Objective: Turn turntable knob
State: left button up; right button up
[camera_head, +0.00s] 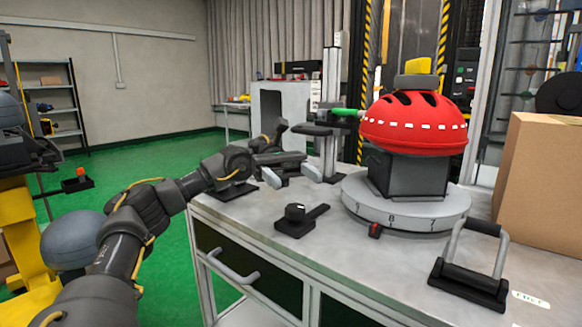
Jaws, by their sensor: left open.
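The round grey turntable (353,196) sits on the workbench, with numbers around its rim. It bears a dark block (405,174) with a red helmet (413,124) on top. A small red piece (375,231) sits at the turntable's front edge; I cannot tell whether it is a knob or a marker. A black knob-like part with a lever (297,216) stands on a flat base left of the turntable. My left gripper (293,175) is open and empty, above the bench's back left, behind the black part and apart from the turntable. My right gripper is out of view.
A black-based frame with a grey handle (473,275) stands at the bench's front right. A cardboard box (541,185) is behind it. A metal post (331,105) with a green-tipped arm rises behind my left gripper. The bench top (335,255) is clear between the black part and frame.

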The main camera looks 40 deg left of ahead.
pick_arm(q)
jog(key=s+d+r+p, duration=0.1)
jog(key=s+d+r, duration=0.2)
jog(key=s, duration=0.3)
jog(key=shift+d+r, duration=0.15)
jog(key=shift+d, duration=0.65)
